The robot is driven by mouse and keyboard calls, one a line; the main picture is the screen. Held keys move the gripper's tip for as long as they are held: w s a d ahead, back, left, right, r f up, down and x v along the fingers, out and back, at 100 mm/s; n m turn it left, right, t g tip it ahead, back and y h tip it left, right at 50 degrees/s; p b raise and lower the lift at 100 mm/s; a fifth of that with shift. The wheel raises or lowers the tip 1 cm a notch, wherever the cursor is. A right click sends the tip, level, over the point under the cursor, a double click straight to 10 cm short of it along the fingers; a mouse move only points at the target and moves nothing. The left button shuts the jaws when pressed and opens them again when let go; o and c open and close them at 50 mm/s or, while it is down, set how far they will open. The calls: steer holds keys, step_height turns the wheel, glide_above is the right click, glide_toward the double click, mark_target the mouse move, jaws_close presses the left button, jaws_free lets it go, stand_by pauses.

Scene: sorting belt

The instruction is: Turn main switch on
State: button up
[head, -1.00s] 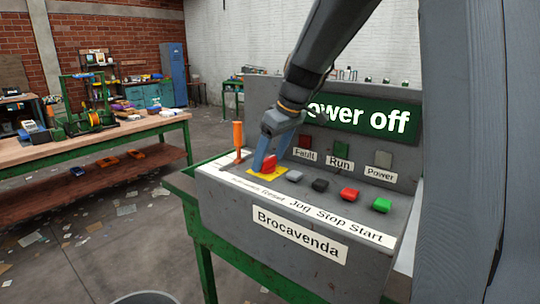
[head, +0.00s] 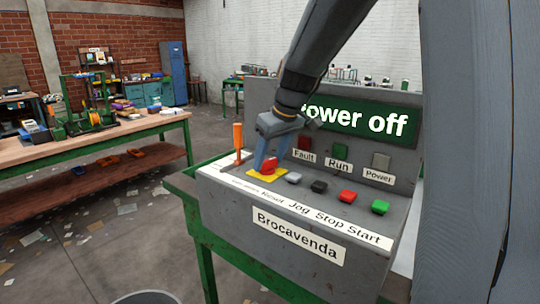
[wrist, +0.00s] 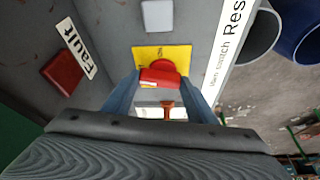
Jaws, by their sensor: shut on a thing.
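The main switch is a red knob (head: 268,164) on a yellow plate (head: 258,178), at the left end of the grey panel's button row. My gripper (head: 267,160) reaches down onto the knob, with its blue-grey fingers shut on it. In the wrist view the red knob (wrist: 160,76) sits between the two fingertips (wrist: 162,85), in front of the yellow plate (wrist: 165,52). The knob's handle lies slightly slanted across the plate there. The green display (head: 358,118) reads "Power off", its first letter partly covered by my arm.
An orange handle (head: 238,138) stands upright just left of the switch. Grey, black, red and green buttons (head: 380,207) run to the right. Fault, Run and Power lamps (head: 381,160) sit above. A workbench (head: 100,142) stands at left, with open floor between.

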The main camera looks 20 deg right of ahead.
steer(key=m+p, duration=0.1)
steer(key=m+h+p, duration=0.1)
steer(key=m, duration=0.1)
steer(key=shift+s+a+r+m, duration=0.1)
steer(key=shift+a+r+m, duration=0.1)
steer(key=shift+m, duration=0.1)
steer(key=m+h+p, duration=0.1)
steer(key=m, duration=0.1)
steer(key=shift+a+f+m, duration=0.1)
steer(key=shift+m, duration=0.2)
steer(key=m+h+b, duration=0.2)
steer(key=m+b, duration=0.1)
steer(key=m, duration=0.2)
steer(key=shift+a+f, duration=0.15)
steer(key=shift+a+m+g+h+b, duration=0.1)
steer(key=shift+m+g+h+b, duration=0.25)
steer(key=shift+m+b, duration=0.55)
steer(key=shift+m+g+h+b, duration=0.35)
steer(key=shift+m+b, duration=0.1)
steer(key=shift+m, duration=0.75)
steer(key=o, duration=1.1)
steer(key=shift+c, duration=0.2)
